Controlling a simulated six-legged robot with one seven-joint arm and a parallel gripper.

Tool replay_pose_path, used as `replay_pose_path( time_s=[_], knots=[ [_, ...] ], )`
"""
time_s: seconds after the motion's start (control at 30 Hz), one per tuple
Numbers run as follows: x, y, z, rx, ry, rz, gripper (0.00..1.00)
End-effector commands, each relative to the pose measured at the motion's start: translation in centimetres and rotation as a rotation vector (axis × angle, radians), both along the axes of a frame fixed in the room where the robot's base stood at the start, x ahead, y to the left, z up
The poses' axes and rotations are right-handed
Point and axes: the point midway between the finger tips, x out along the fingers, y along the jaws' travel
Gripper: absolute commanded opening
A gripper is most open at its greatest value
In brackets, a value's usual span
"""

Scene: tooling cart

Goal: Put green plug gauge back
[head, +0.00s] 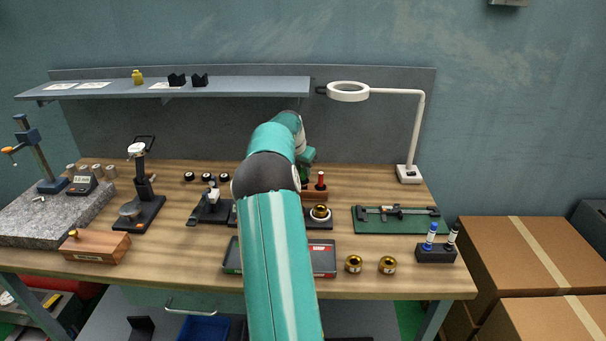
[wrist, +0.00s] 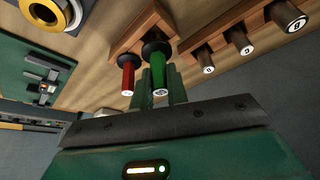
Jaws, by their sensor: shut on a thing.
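The green plug gauge (wrist: 158,70) has a green handle and a black collar. It stands between the fingers of my gripper (wrist: 162,78), which is shut on its handle. Its collar is close against the wooden rack (wrist: 128,38); I cannot tell whether it is fully seated. The red plug gauge (wrist: 128,75) stands in the same rack beside it. In the head view the red gauge (head: 320,181) and part of the rack (head: 316,195) show right of my arm. My arm hides the green gauge there, and only a bit of my gripper's body shows.
Another wooden rack with several brown-handled gauges (wrist: 240,41) is close beside my gripper in the wrist view. A brass-ringed part (head: 320,211) sits in front of the rack. A green mat (head: 372,226) with a caliper and a lamp (head: 409,174) stand to the right.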

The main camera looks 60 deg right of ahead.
Motion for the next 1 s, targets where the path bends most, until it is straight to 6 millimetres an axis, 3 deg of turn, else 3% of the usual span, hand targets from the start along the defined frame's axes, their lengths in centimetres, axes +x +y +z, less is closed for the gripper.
replay_pose_path(
  time_s=[0.1,0.67,0.7,0.8,1.0],
  knots=[
    [0.0,0.1,-1.5,0.001,0.0,0.001,0.0],
    [0.0,0.1,-2.5,0.0,0.0,0.001,0.0],
    [0.0,0.1,-2.5,0.0,0.0,0.001,0.21],
    [0.0,0.1,-2.5,0.0,0.0,0.001,0.37],
    [0.0,0.1,-2.4,0.0,0.0,0.001,0.37]
  ],
)
